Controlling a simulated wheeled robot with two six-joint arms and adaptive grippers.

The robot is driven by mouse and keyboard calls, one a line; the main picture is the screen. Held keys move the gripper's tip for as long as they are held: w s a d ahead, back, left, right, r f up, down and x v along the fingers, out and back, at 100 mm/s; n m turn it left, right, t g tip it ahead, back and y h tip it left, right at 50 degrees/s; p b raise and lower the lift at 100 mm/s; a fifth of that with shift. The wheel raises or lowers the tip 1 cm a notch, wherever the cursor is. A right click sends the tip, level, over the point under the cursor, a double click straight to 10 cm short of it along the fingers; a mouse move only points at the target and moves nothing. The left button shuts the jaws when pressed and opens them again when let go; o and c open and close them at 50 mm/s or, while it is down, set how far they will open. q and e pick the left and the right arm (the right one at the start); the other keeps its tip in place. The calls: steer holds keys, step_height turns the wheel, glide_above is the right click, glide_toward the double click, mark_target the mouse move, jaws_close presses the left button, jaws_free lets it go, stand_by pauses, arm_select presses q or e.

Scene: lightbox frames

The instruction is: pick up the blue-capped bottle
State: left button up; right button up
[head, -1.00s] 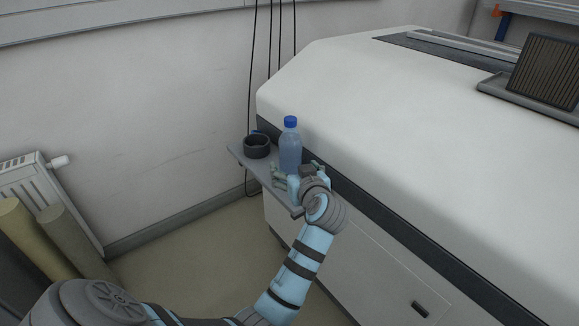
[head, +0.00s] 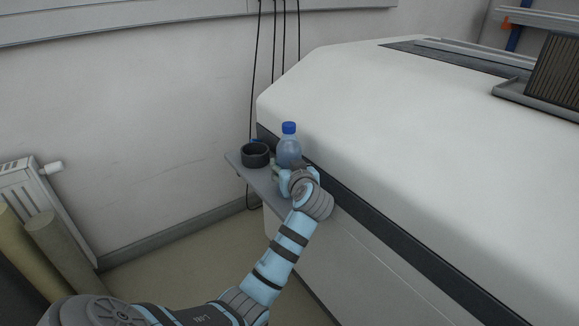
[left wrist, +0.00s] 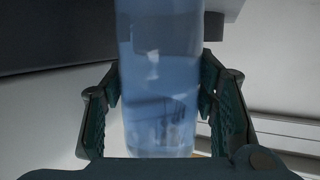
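The blue-capped bottle (head: 288,148) stands upright on a small grey shelf (head: 246,168) at the side of the white machine. It is clear with bluish liquid. My left gripper (head: 287,172) reaches it from the front and hides its lower part in the head view. In the left wrist view the bottle (left wrist: 160,90) fills the middle, between the two fingers of my left gripper (left wrist: 160,95). The fingers are spread, one on each side, with only narrow gaps to the bottle; I see no clear grip. My right gripper is not in view.
A dark round cup (head: 255,155) stands on the shelf just left of the bottle. The white machine (head: 400,130) rises close on the right. Black cables (head: 272,70) hang behind the shelf. A radiator (head: 28,200) and rolls (head: 60,250) are at far left.

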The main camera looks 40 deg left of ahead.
arm_select(q)
jaws_close()
